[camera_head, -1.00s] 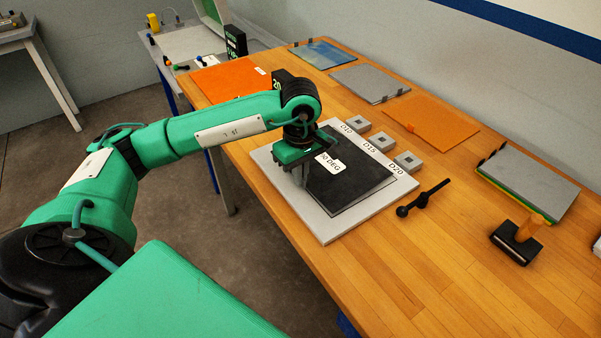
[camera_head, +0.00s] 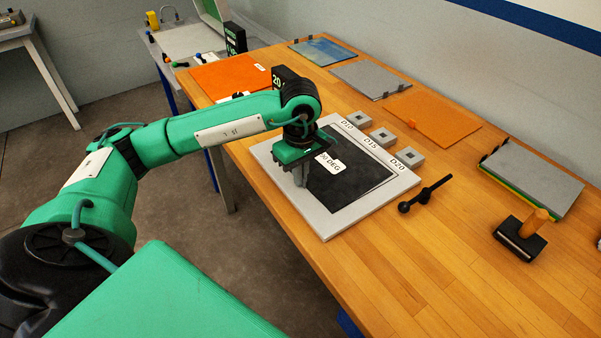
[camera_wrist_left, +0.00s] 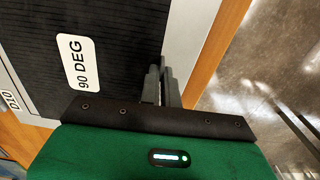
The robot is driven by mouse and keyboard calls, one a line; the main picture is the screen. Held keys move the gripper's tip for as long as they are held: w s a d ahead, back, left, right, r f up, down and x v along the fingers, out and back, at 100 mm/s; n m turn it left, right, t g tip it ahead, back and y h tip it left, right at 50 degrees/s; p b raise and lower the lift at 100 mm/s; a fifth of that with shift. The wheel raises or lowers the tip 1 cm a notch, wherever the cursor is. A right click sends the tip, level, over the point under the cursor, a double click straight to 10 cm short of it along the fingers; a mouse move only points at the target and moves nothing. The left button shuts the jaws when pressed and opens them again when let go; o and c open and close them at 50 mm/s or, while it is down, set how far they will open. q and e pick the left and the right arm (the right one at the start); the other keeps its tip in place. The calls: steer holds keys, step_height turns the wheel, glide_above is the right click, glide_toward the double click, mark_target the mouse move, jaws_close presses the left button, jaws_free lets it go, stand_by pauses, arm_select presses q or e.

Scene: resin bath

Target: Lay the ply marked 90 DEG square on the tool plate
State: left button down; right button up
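The dark ply marked 90 DEG (camera_head: 365,182) lies on the light grey tool plate (camera_head: 333,230), its edges roughly parallel to the plate's. Its white label also shows in the left wrist view (camera_wrist_left: 76,63). My left gripper (camera_head: 300,182) is at the ply's left edge, low over the plate. In the left wrist view its two fingers (camera_wrist_left: 162,88) are close together at that edge and appear shut on it; the fingertip contact is partly hidden. The gripper and wrist cover the ply's left part in the head view. My right gripper is not in view.
Several grey blocks (camera_head: 383,138) stand behind the plate's labelled edge marked D10, D15, D20. A black handled tool (camera_head: 424,193) and a roller-like tool with a wooden handle (camera_head: 521,240) lie to the right. Orange sheets (camera_head: 432,118) and grey sheets (camera_head: 538,178) lie farther back.

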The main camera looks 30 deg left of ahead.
arm_select(q)
steer(key=c, duration=1.6)
jaws_free()
steer(key=shift+o, duration=0.2)
steer(key=shift+r+p, duration=0.4)
steer(key=shift+r, duration=0.3)
steer(key=shift+r+p, duration=1.2)
steer(key=shift+r, duration=1.6)
